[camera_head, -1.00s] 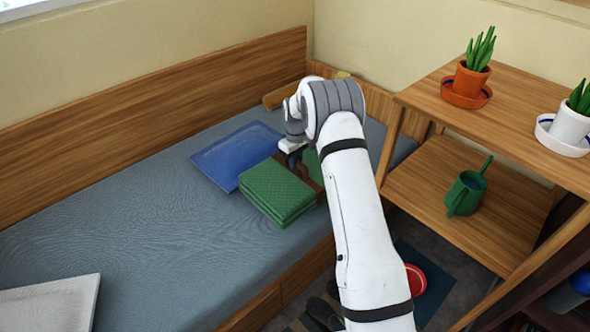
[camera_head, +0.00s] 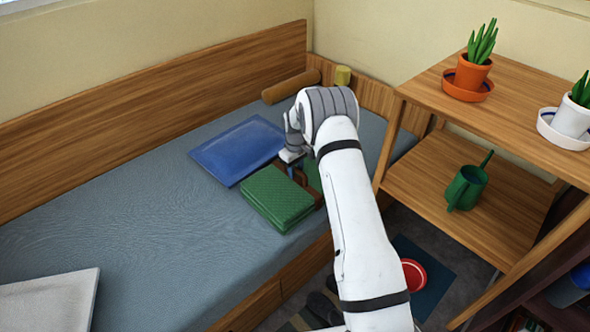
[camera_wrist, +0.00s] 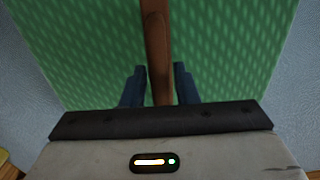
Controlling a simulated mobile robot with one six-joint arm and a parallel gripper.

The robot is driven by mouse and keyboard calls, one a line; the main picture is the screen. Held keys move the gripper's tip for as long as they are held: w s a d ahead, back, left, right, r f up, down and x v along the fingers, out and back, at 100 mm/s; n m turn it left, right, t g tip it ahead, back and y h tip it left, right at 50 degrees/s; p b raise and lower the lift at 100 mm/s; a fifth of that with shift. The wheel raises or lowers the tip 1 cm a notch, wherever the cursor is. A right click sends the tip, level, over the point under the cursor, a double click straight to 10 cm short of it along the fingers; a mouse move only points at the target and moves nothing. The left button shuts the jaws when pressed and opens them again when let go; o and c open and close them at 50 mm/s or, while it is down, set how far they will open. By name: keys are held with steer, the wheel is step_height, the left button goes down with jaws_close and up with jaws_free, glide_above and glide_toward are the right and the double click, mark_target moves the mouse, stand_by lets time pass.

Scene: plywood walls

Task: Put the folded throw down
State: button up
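The folded throw (camera_head: 277,198) is a green textured stack with a brown strap around it. It is over the near edge of the bed (camera_head: 150,235), just in front of a blue cushion (camera_head: 237,150). I cannot tell whether its underside fully rests on the bed. My gripper (camera_head: 291,170) points down at the strap, and my arm hides the throw's right part. In the wrist view, the strap (camera_wrist: 157,40) runs between my two dark fingers (camera_wrist: 160,80), which close in on its sides above the green cloth.
A white cushion (camera_head: 50,302) lies at the bed's near left. A brown bolster (camera_head: 291,87) lies at the far end. A wooden shelf (camera_head: 425,185) at right carries a green watering can (camera_head: 467,186) and potted plants (camera_head: 473,72). The bed's left middle is clear.

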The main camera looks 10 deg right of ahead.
steer(key=shift+o, duration=1)
steer(key=s+r+m+p, duration=0.1)
steer(key=s+r, duration=0.3)
steer(key=r, duration=0.7)
steer(key=s+r+m, duration=0.1)
steer(key=s+r, duration=0.2)
steer(key=r, duration=0.8)
steer(key=s+d+r+m, duration=0.1)
steer(key=s+r, duration=0.2)
steer(key=s, duration=0.4)
steer(key=s+r+m+t, duration=0.1)
steer(key=s+r, duration=0.3)
steer(key=s, duration=0.3)
steer(key=s+d+r+m, duration=0.1)
steer(key=s+r, duration=0.2)
steer(key=s, duration=0.4)
steer(key=s+f+m, duration=0.1)
steer(key=s, duration=1.3)
steer(key=shift+d+f+m+t, duration=0.15)
steer(key=shift+f+m+t, duration=0.1)
steer(key=shift+m+t, duration=0.15)
steer(key=shift+w+r+p, duration=0.1)
steer(key=shift+p, duration=0.2)
